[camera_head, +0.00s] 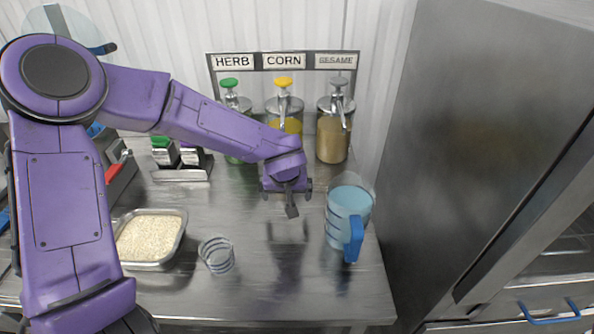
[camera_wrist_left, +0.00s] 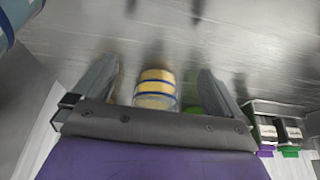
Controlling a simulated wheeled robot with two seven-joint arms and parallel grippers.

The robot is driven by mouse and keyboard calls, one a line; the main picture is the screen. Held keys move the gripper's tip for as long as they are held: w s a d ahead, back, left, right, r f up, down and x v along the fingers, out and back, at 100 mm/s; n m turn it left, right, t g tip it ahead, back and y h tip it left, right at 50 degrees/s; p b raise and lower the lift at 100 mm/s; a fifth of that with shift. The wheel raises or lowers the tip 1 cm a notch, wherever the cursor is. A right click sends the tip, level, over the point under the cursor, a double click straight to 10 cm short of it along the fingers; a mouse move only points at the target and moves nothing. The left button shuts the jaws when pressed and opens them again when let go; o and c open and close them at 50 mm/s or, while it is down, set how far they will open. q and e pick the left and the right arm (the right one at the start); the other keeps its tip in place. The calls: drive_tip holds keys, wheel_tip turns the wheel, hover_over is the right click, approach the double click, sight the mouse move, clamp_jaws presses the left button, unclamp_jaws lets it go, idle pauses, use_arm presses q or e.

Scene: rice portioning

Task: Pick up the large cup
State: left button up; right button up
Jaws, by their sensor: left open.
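The large cup (camera_head: 347,207) is a clear jug with light-blue contents and a blue handle toward the front. It stands upright at the right of the steel counter. A bluish part at the upper left corner of the left wrist view (camera_wrist_left: 12,18) appears to be this cup. My left gripper (camera_head: 291,207) is above the counter, a little left of the cup and apart from it. In the left wrist view its two fingers are spread (camera_wrist_left: 160,80), with nothing held between them. My right gripper does not show.
A small clear cup (camera_head: 217,256) and a tray of rice (camera_head: 184,238) stand at the front left. HERB, CORN and SESAME dispensers (camera_head: 333,140) line the back. A steel cabinet (camera_head: 470,130) rises right of the counter. The counter's front middle is clear.

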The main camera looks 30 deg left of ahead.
use_arm(q)
drive_tip(key=w+a, duration=0.1)
drive_tip(key=w+a+r+p, duration=0.1)
drive_tip(key=w+a, duration=0.2)
drive_tip(key=w, duration=0.1)
drive_tip(key=w+a+p, duration=0.1)
drive_tip(key=w, duration=0.1)
drive_tip(key=w+a+p, duration=0.1)
drive_tip(key=w, duration=0.1)
drive_tip(key=shift+a+f, duration=0.15)
drive_tip(key=shift+f+p, duration=0.3)
drive_tip(key=shift+f, duration=0.1)
drive_tip(key=shift+a+f, duration=0.1)
drive_tip(key=shift+f, duration=0.15)
drive_tip(key=shift+w, duration=0.1)
drive_tip(key=c, duration=1.1)
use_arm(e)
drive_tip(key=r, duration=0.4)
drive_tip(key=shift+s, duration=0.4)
